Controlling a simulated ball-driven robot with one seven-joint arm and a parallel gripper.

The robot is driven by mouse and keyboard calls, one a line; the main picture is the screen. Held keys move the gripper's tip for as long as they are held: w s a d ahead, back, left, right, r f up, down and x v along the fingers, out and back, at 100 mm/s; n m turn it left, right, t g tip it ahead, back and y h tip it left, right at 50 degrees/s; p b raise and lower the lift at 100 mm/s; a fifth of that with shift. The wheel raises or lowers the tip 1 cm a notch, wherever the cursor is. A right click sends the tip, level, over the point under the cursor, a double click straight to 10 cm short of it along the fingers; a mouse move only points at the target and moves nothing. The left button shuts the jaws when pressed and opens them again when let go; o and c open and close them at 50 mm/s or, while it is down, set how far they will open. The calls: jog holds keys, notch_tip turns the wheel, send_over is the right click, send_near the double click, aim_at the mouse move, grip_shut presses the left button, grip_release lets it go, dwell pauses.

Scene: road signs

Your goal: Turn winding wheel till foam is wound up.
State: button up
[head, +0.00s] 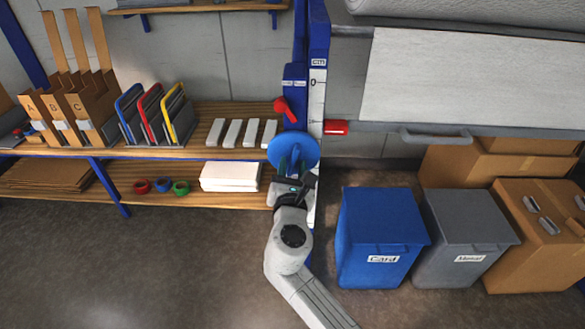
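The winding wheel (279,148) is a blue disc on the blue upright post at the centre of the head view. My gripper (299,184) is dark and sits right at the wheel's lower edge, overlapping it in the picture. I cannot tell whether it touches the wheel or whether its fingers are open or shut. A darker blue-green part shows on the wheel's face. The pale foam sheet (470,80) hangs flat at the upper right, below a grey roll (460,7) cut off by the top edge.
A red lever (286,109) and a cm scale (317,95) are on the post. A red block (336,127) sits beside it. A blue bin (382,235), a grey bin (465,235) and cardboard boxes (540,240) stand right. Shelves (200,140) fill the left. Floor at lower left is clear.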

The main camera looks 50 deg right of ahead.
grip_shut()
jog(key=shift+f+m, duration=0.1)
jog(key=shift+m, duration=0.3)
jog(key=m+b, duration=0.2)
jog(key=m, duration=0.1)
jog(key=shift+b, duration=0.3)
jog(key=m+b, duration=0.4)
jog(key=m, duration=0.3)
jog(key=shift+w+a, duration=0.1)
jog(key=m+b, duration=0.4)
jog(key=m, duration=0.2)
jog(key=shift+b, duration=0.35)
jog(key=m+b, duration=0.3)
jog(key=m, duration=0.1)
jog(key=shift+r+m+b, duration=0.25)
jog(key=shift+m+b, duration=0.7)
jog(key=shift+m, duration=0.45)
